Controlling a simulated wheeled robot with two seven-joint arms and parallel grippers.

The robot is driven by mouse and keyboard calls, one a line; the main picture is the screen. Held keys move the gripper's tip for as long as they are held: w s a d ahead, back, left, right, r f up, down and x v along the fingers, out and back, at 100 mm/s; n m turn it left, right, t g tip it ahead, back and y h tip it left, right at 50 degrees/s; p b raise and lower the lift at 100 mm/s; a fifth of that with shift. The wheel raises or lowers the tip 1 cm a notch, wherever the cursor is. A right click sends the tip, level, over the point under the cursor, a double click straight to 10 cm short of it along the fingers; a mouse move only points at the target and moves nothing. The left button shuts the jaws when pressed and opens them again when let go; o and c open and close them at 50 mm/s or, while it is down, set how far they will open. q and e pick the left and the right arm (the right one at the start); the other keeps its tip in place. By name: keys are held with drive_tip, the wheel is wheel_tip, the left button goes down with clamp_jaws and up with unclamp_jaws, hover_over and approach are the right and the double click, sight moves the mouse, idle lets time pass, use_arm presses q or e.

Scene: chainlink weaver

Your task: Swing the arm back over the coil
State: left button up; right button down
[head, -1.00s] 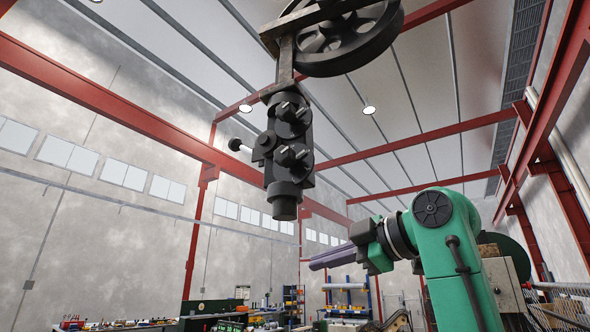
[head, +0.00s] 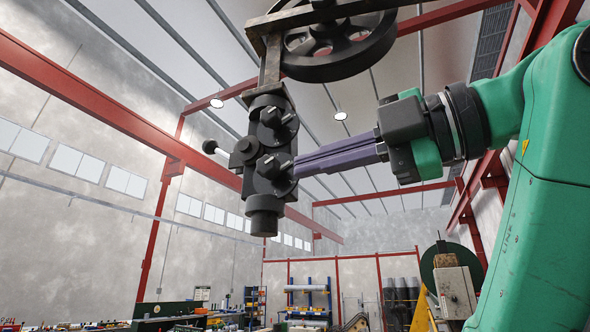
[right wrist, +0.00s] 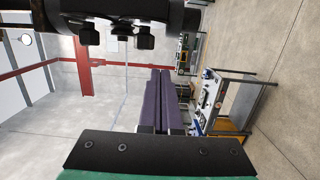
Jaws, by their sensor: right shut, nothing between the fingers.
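A dark metal arm (head: 261,70) hangs from above in the head view. Its lower end is a black block (head: 248,183) with two star-shaped knobs (head: 277,168), a ball-ended lever (head: 212,147) at left and a round nozzle (head: 264,217) underneath. Part of it also crosses the top of the right wrist view (right wrist: 115,20). My right gripper (head: 299,166) has long purple fingers, shut and empty. Their tips are right beside the lower knob; I cannot tell whether they touch it. The fingers also show in the right wrist view (right wrist: 160,72). I cannot make out a coil for sure. My left gripper is out of view.
A large spoked wheel (head: 345,55) sits at the top of the hanging arm. A dark green round drum (head: 436,250) and a grey box (head: 456,292) stand low at right. Benches and a shelf rack (head: 308,300) are far back. Open air surrounds the nozzle.

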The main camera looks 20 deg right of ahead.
sight(293, 185)
drive_tip(key=w+p, duration=0.2)
drive_tip(key=w, duration=0.1)
drive_tip(key=w+p, duration=0.1)
drive_tip(key=w, duration=0.2)
drive_tip(key=shift+w+r+p, duration=0.2)
drive_tip(key=shift+w+p, duration=0.15)
drive_tip(key=shift+w+d+f, duration=0.15)
drive_tip(key=shift+d+f, duration=0.05)
drive_tip(key=shift+d, duration=0.2)
drive_tip(key=shift+w+a, duration=0.2)
drive_tip(key=shift+a, duration=0.1)
